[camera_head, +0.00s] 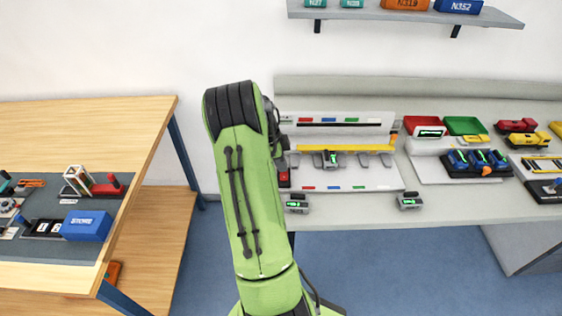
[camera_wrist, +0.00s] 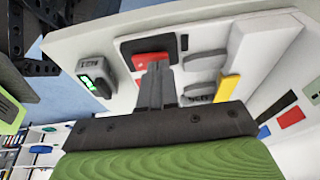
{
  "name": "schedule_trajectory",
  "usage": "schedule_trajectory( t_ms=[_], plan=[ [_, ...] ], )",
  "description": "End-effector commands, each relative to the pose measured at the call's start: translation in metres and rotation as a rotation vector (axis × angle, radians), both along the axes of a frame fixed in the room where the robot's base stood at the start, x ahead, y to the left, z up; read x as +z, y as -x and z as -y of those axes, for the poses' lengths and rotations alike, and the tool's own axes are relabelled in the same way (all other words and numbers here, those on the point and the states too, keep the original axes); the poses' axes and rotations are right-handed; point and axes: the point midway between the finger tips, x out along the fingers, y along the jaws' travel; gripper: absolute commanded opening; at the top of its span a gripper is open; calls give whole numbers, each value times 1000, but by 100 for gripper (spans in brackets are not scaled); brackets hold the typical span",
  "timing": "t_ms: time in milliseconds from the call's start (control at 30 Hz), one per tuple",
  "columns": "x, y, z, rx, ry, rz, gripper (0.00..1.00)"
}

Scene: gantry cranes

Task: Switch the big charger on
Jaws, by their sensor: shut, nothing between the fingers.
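A white board (camera_head: 345,178) on the grey bench carries a row of grey pads and a yellow bar. At its left end is a red switch (camera_head: 283,178) on a black plate, partly beside my arm. In the wrist view the red switch (camera_wrist: 148,60) lies at the tips of my gripper (camera_wrist: 157,66). The fingers are shut together and empty, and overlap the switch's edge; whether they touch it is unclear. My arm hides the gripper in the head view. No label shows which unit is the big charger.
Grey devices with green screens sit at the bench's front edge, left (camera_head: 297,204) and right (camera_head: 409,201). A dark rack with blue blocks (camera_head: 478,162) stands to the right, near red and green trays (camera_head: 463,125). A wooden table (camera_head: 85,130) is at left.

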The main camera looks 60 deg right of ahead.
Motion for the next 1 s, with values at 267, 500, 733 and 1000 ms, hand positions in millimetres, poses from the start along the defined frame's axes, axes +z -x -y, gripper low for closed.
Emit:
schedule_trajectory(
  t_ms=[267,500,733,1000],
  plan=[
    [-6,0,1,0,-76,-40,0],
    [-6,2,-4,0,-75,-38,0],
    [-4,7,-13,0,-74,-38,0],
    [-2,7,-13,0,-74,-39,0]
  ],
)
